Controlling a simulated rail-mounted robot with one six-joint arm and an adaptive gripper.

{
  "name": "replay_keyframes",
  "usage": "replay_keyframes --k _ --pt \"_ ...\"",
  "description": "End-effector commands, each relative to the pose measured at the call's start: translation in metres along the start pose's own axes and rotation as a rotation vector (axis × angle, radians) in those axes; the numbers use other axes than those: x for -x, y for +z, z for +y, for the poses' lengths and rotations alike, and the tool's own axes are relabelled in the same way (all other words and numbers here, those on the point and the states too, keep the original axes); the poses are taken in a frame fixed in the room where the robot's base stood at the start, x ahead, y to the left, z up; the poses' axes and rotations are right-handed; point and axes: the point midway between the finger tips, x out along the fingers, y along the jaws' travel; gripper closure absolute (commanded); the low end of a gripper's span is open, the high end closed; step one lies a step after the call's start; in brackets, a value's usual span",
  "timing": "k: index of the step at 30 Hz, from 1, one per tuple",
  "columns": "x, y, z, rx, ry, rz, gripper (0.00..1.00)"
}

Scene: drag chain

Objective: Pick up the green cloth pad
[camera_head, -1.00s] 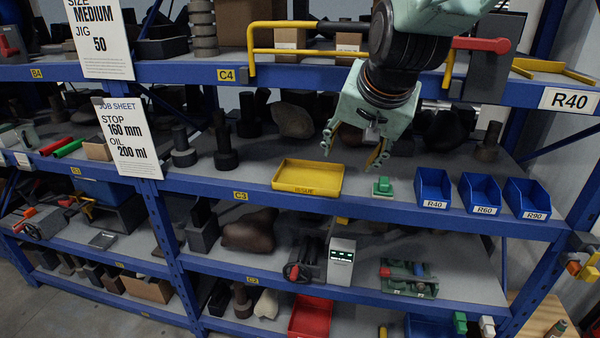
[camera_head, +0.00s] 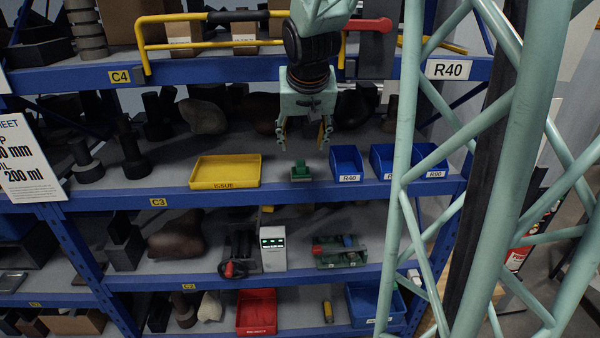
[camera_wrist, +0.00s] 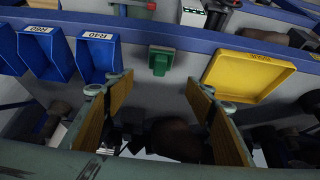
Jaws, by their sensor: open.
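The green cloth pad (camera_head: 301,171) sits on the middle shelf, between the yellow tray and the blue R40 bin. It is a small green block shape with a raised part on top. In the wrist view the pad (camera_wrist: 160,62) lies near the shelf's edge, ahead of the gap between my fingers. My gripper (camera_head: 303,146) hangs just above and behind the pad in the head view, pointing down, apart from it. Its two fingers with tan inner faces are spread, and the gripper (camera_wrist: 160,95) is empty.
The yellow ISSUE tray (camera_head: 226,184) is left of the pad. The blue R40 bin (camera_head: 347,177) is close on its right, with more blue bins beyond. Dark parts stand behind on the shelf. The yellow rail (camera_head: 215,44) and upper shelf (camera_head: 200,68) are above.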

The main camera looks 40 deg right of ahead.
Motion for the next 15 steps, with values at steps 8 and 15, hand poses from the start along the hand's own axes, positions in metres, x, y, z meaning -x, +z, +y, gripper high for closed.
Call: replay_keyframes --k 8,15 --pt "-0.002 0.000 0.000 0.000 0.000 0.000 0.50" --pt "-0.015 0.001 0.000 0.000 0.001 -0.003 0.50"
